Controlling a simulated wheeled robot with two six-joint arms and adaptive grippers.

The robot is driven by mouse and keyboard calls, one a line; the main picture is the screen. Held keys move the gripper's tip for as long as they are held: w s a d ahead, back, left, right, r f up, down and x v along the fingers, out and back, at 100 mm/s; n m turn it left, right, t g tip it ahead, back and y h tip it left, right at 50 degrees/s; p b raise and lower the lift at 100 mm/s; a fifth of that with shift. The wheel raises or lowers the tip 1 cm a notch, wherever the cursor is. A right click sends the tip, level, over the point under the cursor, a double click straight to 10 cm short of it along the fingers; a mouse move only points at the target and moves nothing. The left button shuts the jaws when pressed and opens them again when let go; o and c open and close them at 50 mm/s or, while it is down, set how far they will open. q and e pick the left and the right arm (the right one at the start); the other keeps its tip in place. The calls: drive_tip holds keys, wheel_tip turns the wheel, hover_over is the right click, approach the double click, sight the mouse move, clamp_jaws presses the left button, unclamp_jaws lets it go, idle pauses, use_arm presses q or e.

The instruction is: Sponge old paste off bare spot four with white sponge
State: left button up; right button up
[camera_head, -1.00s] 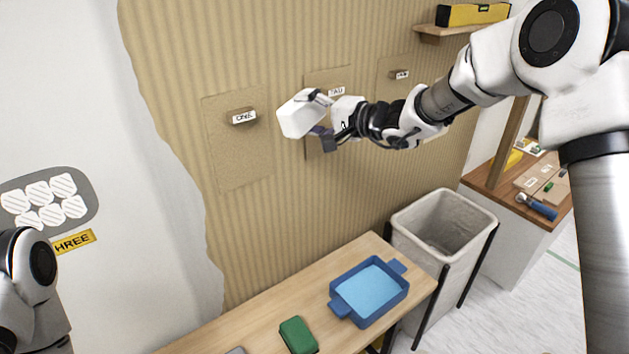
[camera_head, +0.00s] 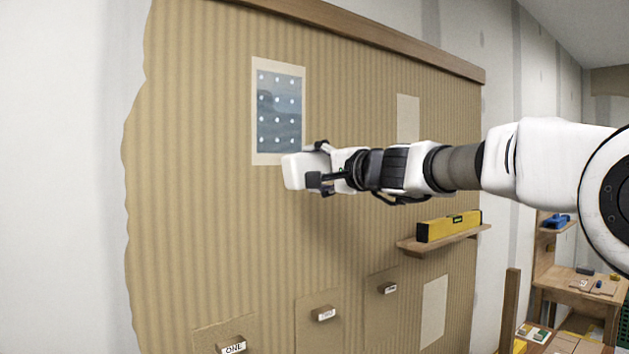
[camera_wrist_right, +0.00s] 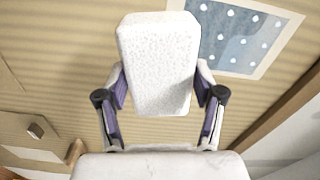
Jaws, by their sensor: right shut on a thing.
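The white sponge (camera_head: 297,171) is a pale block held in my right gripper (camera_head: 320,170). In the right wrist view the sponge (camera_wrist_right: 158,65) shows upright between the two fingers (camera_wrist_right: 160,95). A pale rectangular spot (camera_head: 279,160) on the wall has a blue-grey film (camera_head: 279,110) with rows of white dots. The sponge is just below and right of the film in the picture, overlapping the spot's lower right corner; whether it touches the wall I cannot tell. The spot also shows in the right wrist view (camera_wrist_right: 240,35). No label reading four is legible. My left gripper is out of view.
Corrugated tan wall (camera_head: 210,200) surrounds the spot. Two plain pale patches (camera_head: 408,118) (camera_head: 433,310) are to the right. A shelf (camera_head: 440,241) with a yellow level (camera_head: 448,227) juts out below my right arm. Labelled panels, one marked ONE (camera_head: 232,345), are lower down.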

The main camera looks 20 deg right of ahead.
drive_tip(key=shift+f+b, duration=0.15)
drive_tip(key=shift+b, duration=0.2)
drive_tip(key=shift+w, duration=0.15)
drive_tip(key=shift+p+x, duration=1)
drive_tip(key=shift+x, duration=2.05)
drive_tip(key=shift+x, duration=1.2)
drive_tip(key=shift+a+r, duration=0.1)
drive_tip(key=shift+r, duration=0.2)
idle(0.6)
drive_tip(key=shift+a, duration=0.1)
drive_tip(key=shift+r, duration=3.25)
